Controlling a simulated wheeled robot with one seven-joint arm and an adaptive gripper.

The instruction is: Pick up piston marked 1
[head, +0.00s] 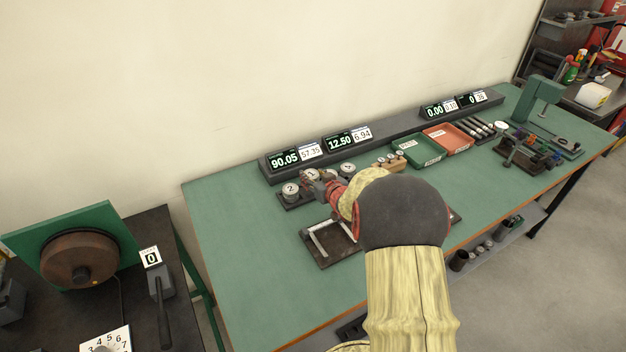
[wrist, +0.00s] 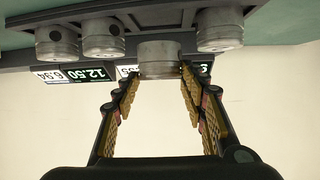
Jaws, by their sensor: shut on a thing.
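A silver piston (head: 311,174) with a white top, whose small mark looks like 1, stands at the rack on the green bench in the head view. In the wrist view, which is upside down, this piston (wrist: 160,58) lies between my fingertips. My gripper (wrist: 162,78) is shut on its sides. In the head view my gripper (head: 323,186) reaches it from the front right and covers part of the rack. I cannot clearly tell whether the piston is clear of the rack. The piston marked 2 (head: 290,190) stands to its left.
Another piston (head: 347,168) stands to the right. In the wrist view, pistons flank the held one on both sides (wrist: 219,30) (wrist: 103,40). A display rail (head: 390,131) runs behind. A dark fixture plate (head: 325,259) lies in front. Green (head: 421,153) and red trays (head: 450,138) lie right.

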